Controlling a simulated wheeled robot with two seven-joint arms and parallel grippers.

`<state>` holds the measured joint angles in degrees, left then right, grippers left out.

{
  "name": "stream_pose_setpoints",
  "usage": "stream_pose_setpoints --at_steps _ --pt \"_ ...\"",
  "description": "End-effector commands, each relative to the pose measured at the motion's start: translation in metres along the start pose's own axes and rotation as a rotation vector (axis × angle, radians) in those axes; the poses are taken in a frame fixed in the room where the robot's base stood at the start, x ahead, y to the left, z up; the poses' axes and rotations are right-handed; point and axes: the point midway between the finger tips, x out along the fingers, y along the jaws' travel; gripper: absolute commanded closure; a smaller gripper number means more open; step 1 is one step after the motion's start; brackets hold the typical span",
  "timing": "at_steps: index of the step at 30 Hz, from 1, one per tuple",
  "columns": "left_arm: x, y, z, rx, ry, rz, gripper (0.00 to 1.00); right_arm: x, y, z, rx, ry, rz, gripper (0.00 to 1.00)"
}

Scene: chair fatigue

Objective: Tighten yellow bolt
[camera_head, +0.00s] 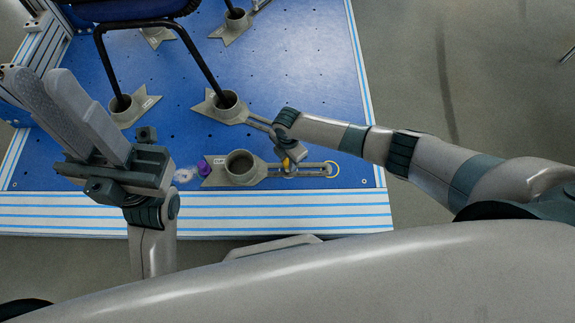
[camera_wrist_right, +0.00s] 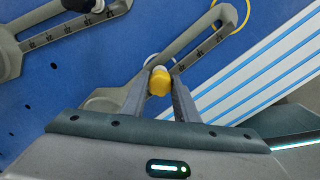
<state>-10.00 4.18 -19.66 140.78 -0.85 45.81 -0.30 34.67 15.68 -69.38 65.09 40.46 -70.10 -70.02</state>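The yellow bolt (camera_head: 287,164) stands in the slotted arm of the near grey clamp base (camera_head: 218,180), close to the platform's front edge. My right gripper (camera_head: 288,158) reaches down onto it from above. In the right wrist view the bolt's yellow head (camera_wrist_right: 159,82) sits between the two fingertips, which press close on both sides; no clear gap shows. The slotted arm with its printed scale (camera_wrist_right: 205,45) runs past behind it. My left gripper (camera_head: 42,85) is raised at the left, away from the bolt and empty; whether its fingers are parted is unclear.
A chair's black leg frame (camera_head: 150,24) stands in other grey cups on the blue perforated platform (camera_head: 300,70). A purple knob (camera_head: 204,166) is left of the near cup. The platform's right side is clear.

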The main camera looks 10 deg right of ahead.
Motion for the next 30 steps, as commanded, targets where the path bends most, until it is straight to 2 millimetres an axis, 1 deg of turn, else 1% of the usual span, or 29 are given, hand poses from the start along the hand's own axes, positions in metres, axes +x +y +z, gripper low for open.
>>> stream_pose_setpoints --at_steps 5,8,15,18,21,27,28,30 --pt "0.003 0.000 0.000 0.000 0.000 0.000 0.78 -0.001 0.000 -0.001 0.024 0.001 0.000 1.00" --pt "0.008 0.000 -0.001 0.000 0.000 0.000 0.78 -0.002 0.000 -0.001 0.074 0.001 0.000 1.00" --pt "0.022 0.000 -0.002 0.000 0.000 0.000 0.78 -0.003 0.000 -0.001 0.268 0.002 -0.001 1.00" --pt "0.024 -0.001 -0.002 0.000 0.000 0.000 0.78 -0.001 -0.001 -0.001 0.326 0.001 -0.002 1.00" --pt "0.025 -0.001 -0.002 0.000 0.000 0.000 0.78 0.000 -0.001 0.000 0.353 0.000 -0.001 1.00" --pt "0.024 -0.001 -0.002 0.000 0.000 0.000 0.78 0.000 -0.001 0.000 0.354 -0.001 -0.001 1.00" --pt "0.024 -0.001 -0.002 0.000 0.000 0.000 0.78 0.000 -0.001 0.000 0.354 -0.001 -0.001 0.70" --pt "0.024 -0.001 -0.002 0.000 0.000 0.000 0.78 0.000 -0.001 0.000 0.353 -0.001 -0.001 0.55"
